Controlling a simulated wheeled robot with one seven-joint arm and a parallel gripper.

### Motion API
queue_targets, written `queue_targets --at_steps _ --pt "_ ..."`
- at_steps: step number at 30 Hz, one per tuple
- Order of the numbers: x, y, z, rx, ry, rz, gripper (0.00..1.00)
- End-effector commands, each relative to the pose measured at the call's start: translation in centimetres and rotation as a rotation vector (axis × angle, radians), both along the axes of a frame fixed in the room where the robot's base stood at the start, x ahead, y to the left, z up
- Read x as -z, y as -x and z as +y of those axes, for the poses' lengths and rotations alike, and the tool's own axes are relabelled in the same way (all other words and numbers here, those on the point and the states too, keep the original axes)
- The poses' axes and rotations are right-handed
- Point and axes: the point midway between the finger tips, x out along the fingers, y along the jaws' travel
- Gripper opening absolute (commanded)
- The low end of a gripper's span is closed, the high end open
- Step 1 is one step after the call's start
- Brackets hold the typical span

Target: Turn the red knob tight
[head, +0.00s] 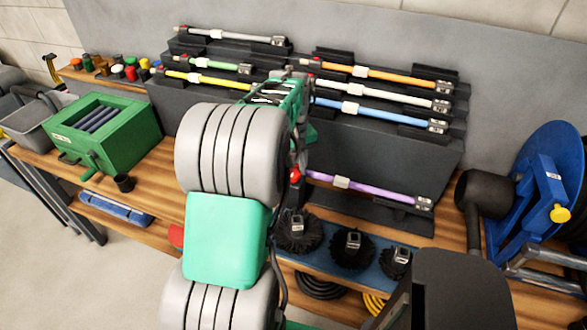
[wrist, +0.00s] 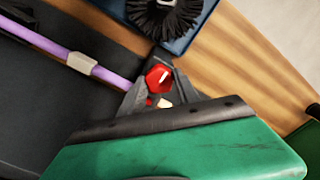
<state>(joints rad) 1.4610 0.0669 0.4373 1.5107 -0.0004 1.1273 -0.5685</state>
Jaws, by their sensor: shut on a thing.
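The red knob (wrist: 158,76) with a pale mark on its face shows between the dark fingers of my gripper (wrist: 157,88) in the wrist view. My gripper is shut on it. The purple rod (wrist: 55,47) with a pale collar runs toward the knob from the left. In the head view the red knob (head: 296,174) is a small red spot at the left end of the purple rod (head: 375,188), just right of my arm. My arm hides most of the gripper there. A small red bit and a beige bit show below the knob in the wrist view.
Several coloured rods, such as the blue rod (head: 372,112), lie on the dark stepped rack (head: 400,150). Black round brushes (head: 352,249) sit on a blue mat in front. A green box (head: 110,135) stands left and a blue reel (head: 545,190) right.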

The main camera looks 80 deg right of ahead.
Motion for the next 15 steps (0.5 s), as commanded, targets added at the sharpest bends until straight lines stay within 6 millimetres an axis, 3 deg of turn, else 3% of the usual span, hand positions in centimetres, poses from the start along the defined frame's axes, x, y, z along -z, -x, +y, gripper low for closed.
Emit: queue_targets --at_steps 10,11,15 --pt "-0.18 0.00 -0.16 0.003 0.006 -0.001 0.00" --pt "-0.18 0.00 -0.16 0.003 0.006 -0.001 0.40" --pt "-0.12 0.00 -0.11 0.003 0.004 0.000 0.51"
